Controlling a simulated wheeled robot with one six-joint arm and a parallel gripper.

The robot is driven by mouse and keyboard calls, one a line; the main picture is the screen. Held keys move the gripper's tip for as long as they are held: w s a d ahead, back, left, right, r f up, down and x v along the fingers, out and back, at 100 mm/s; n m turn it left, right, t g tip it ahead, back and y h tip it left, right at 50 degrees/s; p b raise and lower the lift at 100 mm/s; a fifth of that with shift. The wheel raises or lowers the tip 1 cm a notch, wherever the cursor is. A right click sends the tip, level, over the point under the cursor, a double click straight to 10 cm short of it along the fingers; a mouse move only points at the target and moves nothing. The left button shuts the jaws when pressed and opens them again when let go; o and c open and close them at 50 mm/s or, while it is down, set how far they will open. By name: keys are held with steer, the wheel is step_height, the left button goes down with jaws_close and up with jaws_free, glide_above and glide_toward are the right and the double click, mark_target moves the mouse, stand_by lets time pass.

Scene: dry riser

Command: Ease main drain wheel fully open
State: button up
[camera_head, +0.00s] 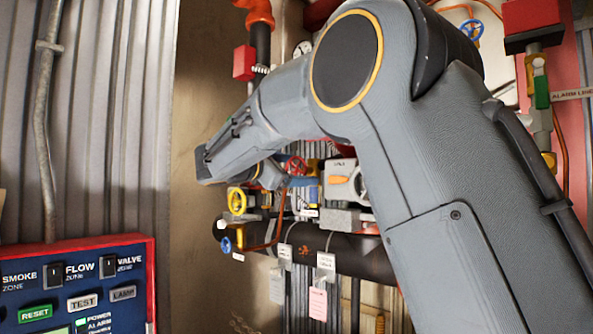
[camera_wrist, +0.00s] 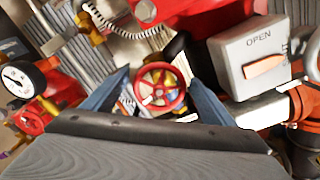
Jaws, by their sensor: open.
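In the head view a red wheel (camera_head: 296,165) shows just beyond my gripper (camera_head: 287,181), partly hidden by my arm. How far the wheel is turned cannot be told.
A grey box marked OPEN (camera_wrist: 254,55) with an orange pointer is close right of the fingers.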

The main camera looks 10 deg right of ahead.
mark_target(294, 169)
steer(key=b+v, duration=0.2)
steer(key=v, duration=0.4)
steer(key=shift+s+a+f+b, duration=0.1)
steer(key=shift+a+b, duration=0.05)
steer(key=shift+b, duration=0.2)
steer(key=shift+s+a, duration=0.45)
steer(key=shift+a, duration=0.1)
steer(key=s+d+f+m+g+y, duration=0.1)
steer(key=s+d+f+g+y, duration=0.15)
steer(key=f, duration=0.85)
steer(key=s+d+f+m+g+y, duration=0.1)
steer(key=s+d+f+m+y, duration=0.15)
steer(key=f, duration=0.75)
steer(key=s+d+f+g+y, duration=0.2)
steer(key=d+f, duration=0.1)
steer(key=f, duration=0.8)
steer(key=s+f+m+g+y, duration=0.3)
steer(key=s+f+m+y, duration=0.4)
steer(key=s+f+m, duration=0.7)
steer(key=s+f, duration=0.8)
steer(key=shift+s+m+g+y, duration=0.3)
steer(key=shift+m+g, duration=0.05)
